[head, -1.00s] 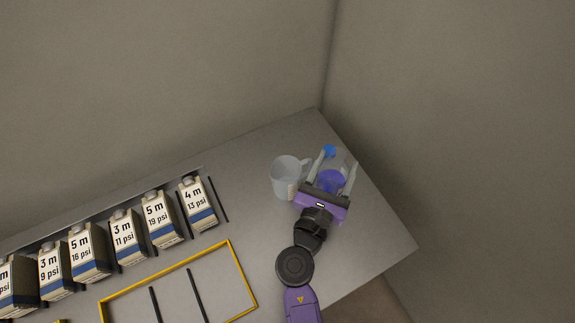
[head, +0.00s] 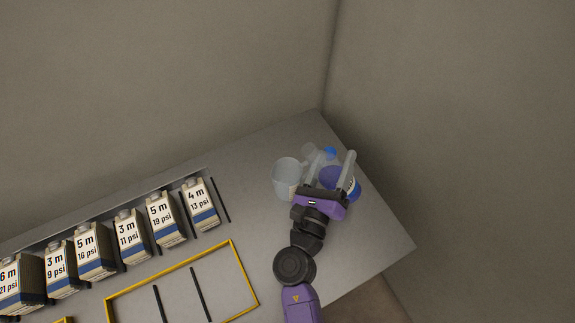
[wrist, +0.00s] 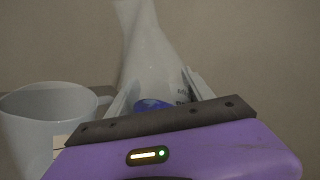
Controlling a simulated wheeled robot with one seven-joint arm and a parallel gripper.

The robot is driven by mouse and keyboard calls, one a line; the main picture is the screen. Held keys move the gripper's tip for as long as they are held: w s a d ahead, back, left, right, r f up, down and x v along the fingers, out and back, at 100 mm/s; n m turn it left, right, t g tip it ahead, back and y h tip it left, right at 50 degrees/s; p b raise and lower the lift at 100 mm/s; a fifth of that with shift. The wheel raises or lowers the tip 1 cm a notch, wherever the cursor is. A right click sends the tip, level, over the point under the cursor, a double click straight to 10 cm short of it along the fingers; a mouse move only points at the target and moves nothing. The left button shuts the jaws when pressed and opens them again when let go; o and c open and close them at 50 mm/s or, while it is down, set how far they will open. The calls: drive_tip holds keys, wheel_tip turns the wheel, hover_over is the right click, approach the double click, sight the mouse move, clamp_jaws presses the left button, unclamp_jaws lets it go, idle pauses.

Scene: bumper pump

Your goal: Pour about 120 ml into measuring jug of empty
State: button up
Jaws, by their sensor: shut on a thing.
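The measuring jug (head: 285,175) is a pale translucent cup standing upright on the grey counter, with a white label low on its side. The jug also shows at the left of the wrist view (wrist: 45,110), its handle toward the gripper. The flask narrows upward and leans left in the wrist view. In the head view, the flask is partly hidden by the fingers. I cannot see liquid in the jug.
Several labelled cartons (head: 200,205) stand in a row at the left, separated by dark dividers. A yellow-framed area (head: 232,275) lies in front of them.

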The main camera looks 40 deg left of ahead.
drive_tip(key=shift+w+d+f+n+b, duration=0.15)
drive_tip(key=shift+n+b, duration=0.2)
drive_tip(key=shift+n, duration=0.2)
drive_tip(key=shift+s+f+n+b, duration=0.15)
drive_tip(key=shift+n+b, duration=0.15)
drive_tip(key=shift+n, duration=0.25)
drive_tip(key=f+b, duration=0.1)
drive_tip(key=n+b, duration=0.1)
drive_tip(key=f+n+b, duration=0.1)
drive_tip(key=shift+w+d+f+y, duration=0.25)
drive_tip(key=shift+d+f+y, duration=0.05)
drive_tip(key=shift+f+y, duration=0.1)
drive_tip(key=shift+d+r+n+p, duration=0.1)
drive_tip(key=shift+r+n+p, duration=0.2)
drive_tip(key=shift+r+n, duration=0.15)
drive_tip(key=shift+w+d+r+n+y, duration=0.1)
drive_tip(key=shift+n+y, duration=0.2)
drive_tip(key=shift+n, duration=0.45)
drive_tip(key=shift+d+r+n+p, duration=0.1)
drive_tip(key=shift+r+n+p, duration=0.4)
drive_tip(key=shift+r+n, duration=0.2)
drive_tip(key=shift+a+r+n+y+p, duration=0.35)
drive_tip(key=shift+r+n+y+p, duration=0.4)
drive_tip(key=shift+n, duration=0.35)
drive_tip(key=shift+s+a+r+n+p, duration=0.1)
drive_tip(key=shift+s+r+n+p, duration=0.1)
drive_tip(key=shift+r+n+p, duration=0.5)
drive_tip(key=shift+n, duration=0.4)
